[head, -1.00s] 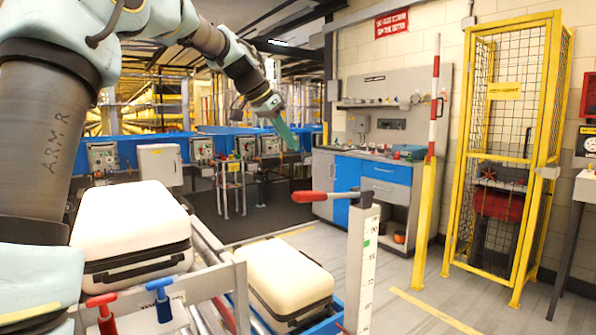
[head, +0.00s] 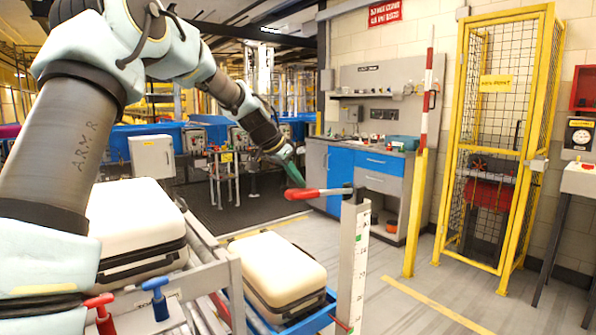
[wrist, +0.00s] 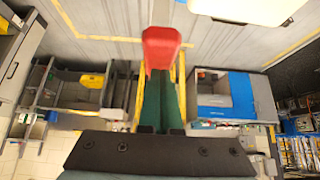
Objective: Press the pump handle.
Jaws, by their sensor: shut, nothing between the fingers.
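The pump handle (head: 318,192) is a lever with a red grip, lying nearly level on top of a pale upright post (head: 354,262) with a marked scale. Its red grip end also shows in the wrist view (wrist: 161,48), just beyond my fingertips. My gripper (head: 295,178) has green fingers, shut and empty, pointing down at the left end of the red grip from just above. In the wrist view the shut fingers (wrist: 158,85) line up with the red grip. I cannot tell whether they touch it.
Two cream cases (head: 136,225) and (head: 268,270) sit left of the post, the second in a blue tray. Small red (head: 99,303) and blue (head: 154,287) handles stand at the front left. A yellow mesh cage (head: 495,140) stands right. Floor right of the post is clear.

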